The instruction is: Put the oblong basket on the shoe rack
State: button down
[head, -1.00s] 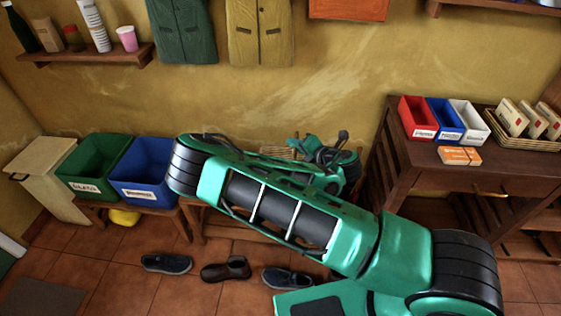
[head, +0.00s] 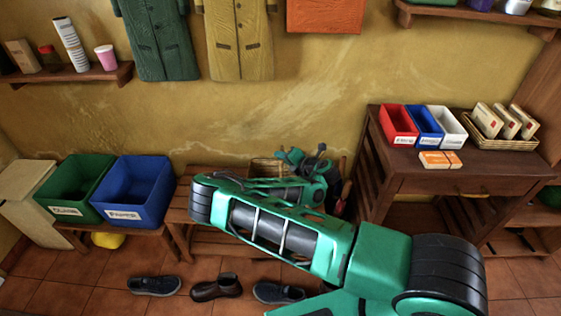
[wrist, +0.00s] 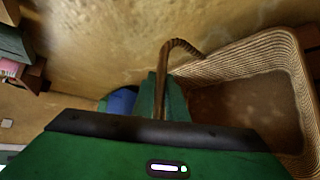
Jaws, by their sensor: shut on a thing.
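The oblong basket is tan wicker with an arched handle. It shows large at the right of the wrist view (wrist: 245,58), its inside looking empty. In the head view only a small part of the basket (head: 266,167) shows behind my arm. My gripper (wrist: 160,98) is shut on the basket's handle (wrist: 180,47); it also shows in the head view (head: 310,165). The low slatted wooden shoe rack (head: 205,243) stands against the wall behind my arm, which hides much of it. I cannot tell whether the basket touches the rack.
Green (head: 75,185) and blue (head: 135,190) bins stand on a low bench at the left. A wooden table (head: 385,180) with small trays stands close at the right. Shoes (head: 217,288) lie on the floor in front. Coats (head: 238,40) hang above.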

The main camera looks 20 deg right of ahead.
jog(key=shift+f, duration=0.6)
jog(key=c, duration=1.8)
grip_release()
jog(key=shift+o, duration=0.2)
jog(key=shift+s, duration=0.1)
jog(key=v, duration=1.2)
